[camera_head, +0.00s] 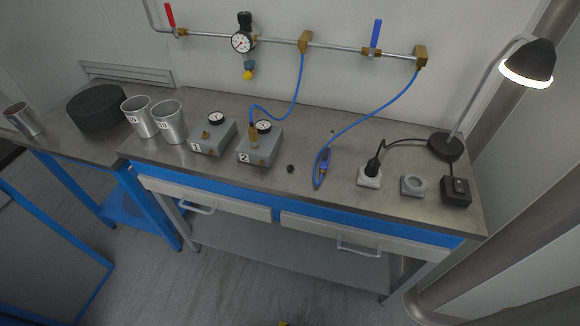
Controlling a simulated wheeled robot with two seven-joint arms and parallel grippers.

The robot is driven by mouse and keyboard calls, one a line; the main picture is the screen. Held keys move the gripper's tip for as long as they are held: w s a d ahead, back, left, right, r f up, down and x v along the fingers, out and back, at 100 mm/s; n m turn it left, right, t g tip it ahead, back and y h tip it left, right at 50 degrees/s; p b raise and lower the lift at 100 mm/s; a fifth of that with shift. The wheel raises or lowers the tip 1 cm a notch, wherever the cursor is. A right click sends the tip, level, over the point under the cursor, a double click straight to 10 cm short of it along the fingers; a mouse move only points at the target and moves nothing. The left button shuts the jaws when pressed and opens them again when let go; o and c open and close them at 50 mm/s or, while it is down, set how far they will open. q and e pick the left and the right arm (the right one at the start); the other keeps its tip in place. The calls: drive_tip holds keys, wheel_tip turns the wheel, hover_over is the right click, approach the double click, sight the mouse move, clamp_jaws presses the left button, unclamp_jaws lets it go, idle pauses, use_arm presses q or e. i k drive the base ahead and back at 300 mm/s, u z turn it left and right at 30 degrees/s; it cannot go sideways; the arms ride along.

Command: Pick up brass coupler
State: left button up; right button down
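A brass fitting (253,138), which looks like the brass coupler, stands upright on the grey box marked 2 (260,152). A blue hose (284,118) loops down to the area just above it; whether the two are joined is too small to tell. A smaller brass fitting (206,134) sits on the grey box marked 1 (211,143).
Two metal cups (168,121) and a black round block (97,107) stand at left. A small dark knob (290,168), blue tool (322,165), white socket (370,177), grey ring piece (412,185) and lamp (527,62) are to the right. The bench's front strip (330,200) is mostly clear.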

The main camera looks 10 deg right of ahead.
sight(253, 135)
drive_tip(key=u, duration=2.85)
drive_tip(key=i, duration=0.25)
drive_tip(key=z, duration=3.4)
drive_tip(key=k, duration=0.25)
drive_tip(key=u, duration=1.55)
